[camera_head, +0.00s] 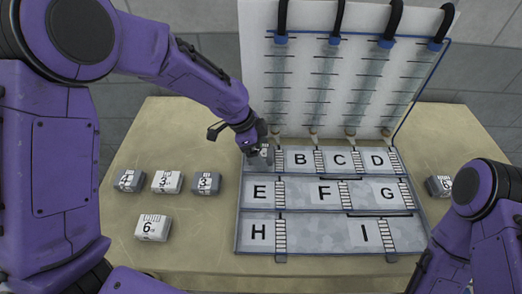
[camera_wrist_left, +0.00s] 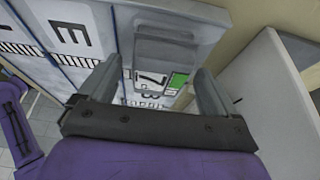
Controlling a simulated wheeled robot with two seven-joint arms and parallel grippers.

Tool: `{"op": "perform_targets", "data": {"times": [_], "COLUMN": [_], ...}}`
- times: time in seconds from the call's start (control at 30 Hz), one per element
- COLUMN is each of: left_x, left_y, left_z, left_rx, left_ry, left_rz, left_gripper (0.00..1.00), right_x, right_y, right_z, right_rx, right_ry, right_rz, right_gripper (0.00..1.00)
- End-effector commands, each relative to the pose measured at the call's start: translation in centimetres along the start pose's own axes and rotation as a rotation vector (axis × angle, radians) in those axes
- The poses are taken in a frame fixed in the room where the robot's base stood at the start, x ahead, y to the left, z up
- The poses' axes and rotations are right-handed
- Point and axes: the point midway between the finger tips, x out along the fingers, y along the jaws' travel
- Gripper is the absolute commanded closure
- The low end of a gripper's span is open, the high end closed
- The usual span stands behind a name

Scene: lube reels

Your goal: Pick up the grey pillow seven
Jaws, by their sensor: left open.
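My left gripper (camera_head: 262,150) is at the top left cell of the lettered board, left of cell B. A small grey block (camera_head: 264,160) shows there, partly hidden by the gripper. In the left wrist view, my left gripper (camera_wrist_left: 155,82) is open, with one finger on each side of a grey piece bearing a 7-like mark (camera_wrist_left: 152,77) and a green patch. I cannot tell whether the fingers touch it. My right arm (camera_head: 470,230) is at the lower right; its fingers are not clear.
The board (camera_head: 320,228) has cells marked B to I. A white upright panel (camera_head: 330,70) with hoses stands behind it. Several numbered blocks lie left of the board, including a white six (camera_head: 153,228). Another block (camera_head: 439,186) lies at the right.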

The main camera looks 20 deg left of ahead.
Motion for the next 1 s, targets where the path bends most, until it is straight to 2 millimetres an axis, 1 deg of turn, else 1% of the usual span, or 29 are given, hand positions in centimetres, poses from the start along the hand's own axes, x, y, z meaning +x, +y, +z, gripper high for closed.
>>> {"op": "perform_targets", "data": {"times": [0.2,0.23,0.27,0.3,0.4,0.67,0.77,0.87,0.93,1.0], "left_x": [0.3,0.3,0.3,0.3,0.2,0.2,-0.1,-1.1,-2.5,-4.1], "left_y": [0.0,0.0,0.0,0.0,0.0,0.0,-0.1,-0.1,-0.1,1.5], "left_z": [0.0,0.0,0.0,0.0,0.0,0.0,-0.2,-0.6,-1.2,-2.4], "left_rx": [0.001,0.001,0.001,0.001,0.001,0.001,0.001,0.003,0.005,0.007], "left_ry": [0.001,0.001,0.001,0.001,0.001,0.001,0.002,0.003,0.005,0.003], "left_rz": [-0.001,-0.001,-0.001,-0.001,-0.001,-0.001,-0.002,-0.005,-0.007,-0.005], "left_gripper": [0.08,0.12,0.22,0.35,0.64,0.64,0.64,0.64,0.64,0.64], "right_x": [0.0,0.0,0.0,0.0,0.0,0.0,0.3,0.8,1.5,1.6], "right_y": [0.0,0.0,0.0,0.0,0.0,0.0,0.0,-0.1,-0.1,-0.1], "right_z": [0.0,0.0,0.0,0.0,0.0,0.0,0.1,0.3,0.6,0.7], "right_rx": [0.0,0.0,0.0,0.0,0.0,0.0,0.0,0.0,0.0,0.0], "right_ry": [0.0,0.0,0.0,0.0,0.0,0.0,0.0,0.0,0.0,0.0], "right_rz": [0.0,0.0,0.0,0.0,0.0,0.0,0.0,0.0,0.0,0.0], "right_gripper": [1.0,1.0,1.0,1.0,1.0,1.0,1.0,1.0,1.0,1.0]}}
